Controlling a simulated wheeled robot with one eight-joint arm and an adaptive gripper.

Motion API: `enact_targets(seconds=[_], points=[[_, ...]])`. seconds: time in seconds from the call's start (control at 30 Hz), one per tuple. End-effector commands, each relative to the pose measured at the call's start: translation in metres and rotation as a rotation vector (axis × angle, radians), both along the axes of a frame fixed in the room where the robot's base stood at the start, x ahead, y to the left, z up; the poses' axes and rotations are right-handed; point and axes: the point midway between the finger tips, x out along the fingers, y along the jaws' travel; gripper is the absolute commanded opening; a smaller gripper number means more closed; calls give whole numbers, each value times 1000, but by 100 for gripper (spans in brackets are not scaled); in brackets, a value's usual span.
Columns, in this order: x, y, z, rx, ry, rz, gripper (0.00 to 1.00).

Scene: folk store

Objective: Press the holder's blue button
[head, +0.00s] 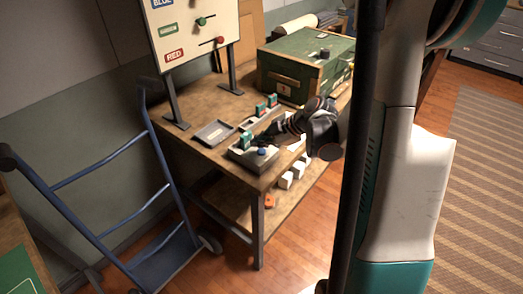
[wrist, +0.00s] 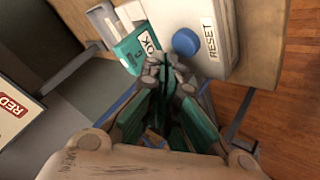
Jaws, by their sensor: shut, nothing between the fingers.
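The holder is a grey box (head: 238,156) near the front corner of the wooden table. Its round blue button (head: 262,152) shows on top, and in the wrist view the blue button (wrist: 186,42) sits beside a white RESET label (wrist: 209,38). A green block marked OK (wrist: 136,48) stands beside the button, also in the head view (head: 245,139). My gripper (wrist: 167,68) is shut and empty, its tips just short of the button in the wrist view. In the head view my gripper (head: 264,139) is behind the button. I cannot tell its height above the holder.
A grey tray (head: 214,133) lies left of the holder, and more green blocks (head: 266,105) stand behind it. A green chest (head: 305,65) is at the back. A sign board (head: 193,30) stands on the table. A blue hand truck (head: 105,225) leans at the left.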

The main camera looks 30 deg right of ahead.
Motion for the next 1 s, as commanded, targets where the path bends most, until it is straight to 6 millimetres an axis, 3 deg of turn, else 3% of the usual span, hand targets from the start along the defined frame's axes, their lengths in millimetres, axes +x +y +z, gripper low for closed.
enact_targets(seconds=[0.5, 1.0], points=[[0, 0, 46, 0, 0, 0, 0], [0, 0, 48, 0, 0, 0, 0]])
